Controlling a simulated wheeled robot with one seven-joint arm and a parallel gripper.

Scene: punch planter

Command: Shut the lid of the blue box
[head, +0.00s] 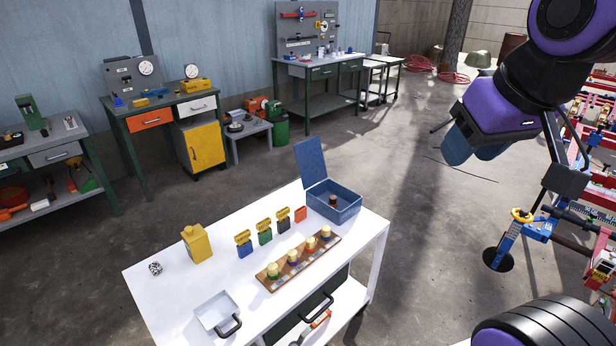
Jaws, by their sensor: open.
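The blue box (346,211) stands at the far right corner of the white table. Its lid (311,164) is open and stands up, leaning back slightly, at the box's left side. A small brown and black object (333,200) shows inside the box. My gripper (474,153) hangs in the air at the upper right of the head view, well to the right of the box and apart from it. It is open, with its bluish fingers pointing down and nothing visible between them.
Red machinery (593,155) stands at the right. Open floor lies right of the table.

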